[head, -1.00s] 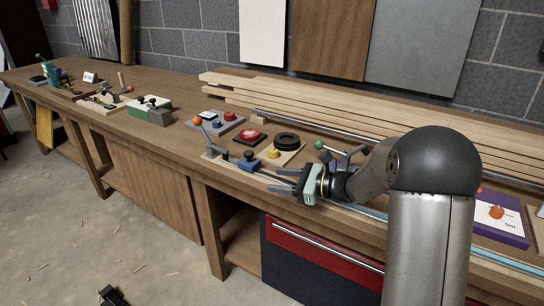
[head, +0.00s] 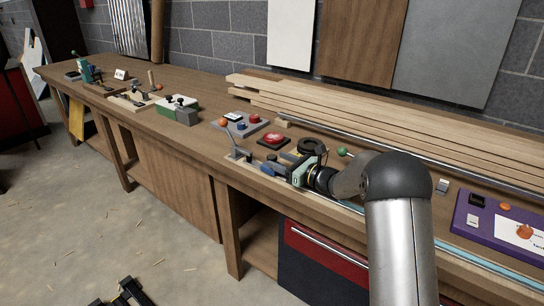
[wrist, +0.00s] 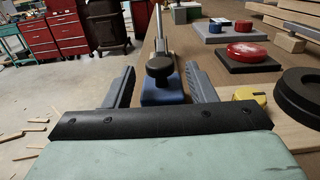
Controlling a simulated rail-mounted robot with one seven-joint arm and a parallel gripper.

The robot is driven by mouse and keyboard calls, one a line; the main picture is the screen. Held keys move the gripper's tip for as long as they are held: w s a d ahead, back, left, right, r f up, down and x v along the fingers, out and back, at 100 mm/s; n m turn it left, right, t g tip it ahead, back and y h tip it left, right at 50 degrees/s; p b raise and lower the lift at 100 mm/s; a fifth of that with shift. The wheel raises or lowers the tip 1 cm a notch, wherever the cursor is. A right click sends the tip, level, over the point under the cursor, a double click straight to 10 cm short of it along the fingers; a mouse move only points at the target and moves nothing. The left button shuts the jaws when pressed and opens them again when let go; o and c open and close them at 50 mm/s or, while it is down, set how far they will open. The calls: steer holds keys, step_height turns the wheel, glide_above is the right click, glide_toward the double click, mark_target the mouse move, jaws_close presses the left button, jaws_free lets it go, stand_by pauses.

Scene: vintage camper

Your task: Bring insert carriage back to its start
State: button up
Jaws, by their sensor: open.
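The carriage appears to be a small blue block with a round dark knob on top. In the wrist view the blue block (wrist: 161,93) stands between my two grey fingers, its knob facing me. My gripper (wrist: 161,72) is open, with one finger on each side of the block; I cannot tell whether either touches it. In the head view the blue block (head: 268,169) is partly hidden by my gripper (head: 281,164), which reaches in from the right, low over the light wooden board.
An upright metal lever (head: 235,147) stands just beyond the block. A red button (head: 273,139), a black ring (head: 310,145) and a yellow piece (wrist: 249,94) sit close by. Long planks (head: 400,130) lie along the wall side. The bench's front edge is near.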

mark_target(276, 160)
steer(key=shift+x, duration=1.9)
jaws_close()
steer(key=shift+s, duration=0.1)
